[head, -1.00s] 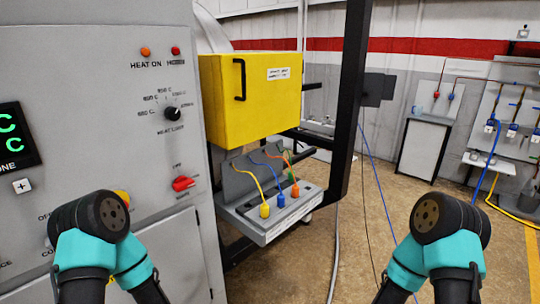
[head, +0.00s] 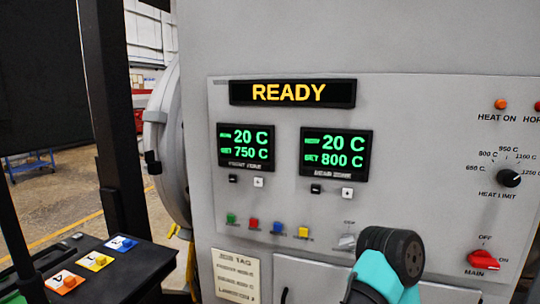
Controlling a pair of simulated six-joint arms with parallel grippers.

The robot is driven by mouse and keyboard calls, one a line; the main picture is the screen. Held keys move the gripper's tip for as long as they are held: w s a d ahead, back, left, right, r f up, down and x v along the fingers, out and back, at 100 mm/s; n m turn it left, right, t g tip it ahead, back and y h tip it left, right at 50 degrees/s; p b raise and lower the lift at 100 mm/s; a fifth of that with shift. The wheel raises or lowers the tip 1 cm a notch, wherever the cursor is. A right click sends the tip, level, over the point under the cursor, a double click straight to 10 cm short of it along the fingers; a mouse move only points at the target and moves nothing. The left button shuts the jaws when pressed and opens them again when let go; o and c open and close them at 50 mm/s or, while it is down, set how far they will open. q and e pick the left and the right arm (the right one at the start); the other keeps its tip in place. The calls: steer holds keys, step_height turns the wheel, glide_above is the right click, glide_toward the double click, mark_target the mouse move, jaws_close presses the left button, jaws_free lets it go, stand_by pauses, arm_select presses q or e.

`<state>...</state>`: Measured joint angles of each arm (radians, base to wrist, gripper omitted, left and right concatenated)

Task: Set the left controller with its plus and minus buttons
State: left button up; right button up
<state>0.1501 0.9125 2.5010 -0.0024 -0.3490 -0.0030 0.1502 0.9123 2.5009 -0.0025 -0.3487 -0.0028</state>
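The left controller (head: 246,147) is a black display on the grey furnace panel, with green figures reading 20 C above and SET 750 C below. Its minus button (head: 233,179) is dark and sits under the left part of the display. Its plus button (head: 258,183) is white, just to the right of it. The right controller (head: 336,155) reads 20 C and SET 800 C. Neither gripper shows in the head view. Only a teal and black arm joint of mine rises at the lower right, in front of the panel's lower part.
A READY display (head: 292,93) is above the controllers. Coloured buttons (head: 254,223) run below. A job tag (head: 236,277) has text too blurred to read surely. The heat limit knob (head: 509,178) and red main switch (head: 483,260) are at right. A dark stand with coloured blocks (head: 97,261) is at lower left.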

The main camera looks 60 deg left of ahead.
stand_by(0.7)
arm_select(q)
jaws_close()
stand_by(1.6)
